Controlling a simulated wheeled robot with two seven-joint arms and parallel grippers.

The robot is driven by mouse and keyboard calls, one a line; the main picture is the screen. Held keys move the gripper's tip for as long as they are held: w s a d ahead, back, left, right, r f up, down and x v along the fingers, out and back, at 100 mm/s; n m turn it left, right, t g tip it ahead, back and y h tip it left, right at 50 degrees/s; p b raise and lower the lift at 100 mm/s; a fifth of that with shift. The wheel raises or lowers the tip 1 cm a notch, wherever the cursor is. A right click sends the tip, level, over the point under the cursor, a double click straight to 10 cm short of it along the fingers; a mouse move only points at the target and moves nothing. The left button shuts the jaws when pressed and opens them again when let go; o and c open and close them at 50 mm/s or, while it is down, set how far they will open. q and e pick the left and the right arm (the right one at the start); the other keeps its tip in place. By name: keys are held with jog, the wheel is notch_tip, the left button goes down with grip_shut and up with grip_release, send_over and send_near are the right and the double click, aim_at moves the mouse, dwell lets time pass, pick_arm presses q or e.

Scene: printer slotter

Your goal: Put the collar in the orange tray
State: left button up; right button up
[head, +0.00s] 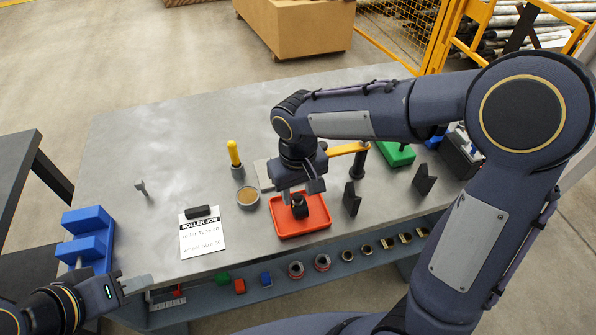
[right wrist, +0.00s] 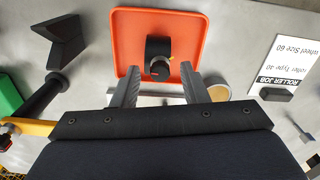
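The orange tray (head: 318,224) lies on the grey table below my right gripper (head: 297,192); it also shows in the right wrist view (right wrist: 128,25). A small black cylindrical piece (right wrist: 158,48), with a bit of red at its near end, is in the tray area. It may be the collar; I cannot tell for sure. In the right wrist view, my right gripper's fingers (right wrist: 158,72) are apart, with visible gaps on both sides of the black piece. My left gripper (head: 138,284) is at the lower left, away from the tray; its finger gap is unclear.
A round tan-filled dish (head: 248,196) and a yellow-handled tool (head: 235,155) stand left of the tray. Black brackets (head: 351,198) stand right of it. A paper card (head: 202,240) and blue block (head: 88,222) are further left. A front shelf (head: 210,303) holds several rings and small blocks.

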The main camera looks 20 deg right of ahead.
notch_tip(320, 180, up, 11)
jog(key=s+d+f+m+t+y, duration=0.2)
jog(key=s+d, duration=0.2)
jog(key=s, duration=0.4)
jog(key=s+d+f+m+t+y, duration=0.1)
jog(key=s+d+f+m+t, duration=0.1)
jog(key=s+d, duration=0.3)
jog(key=s+t, duration=0.1)
jog(key=s, duration=0.2)
jog(key=shift+d+t+y, duration=0.3)
jog(key=shift+y, duration=0.1)
jog(key=shift+s, duration=0.1)
dwell(0.4)
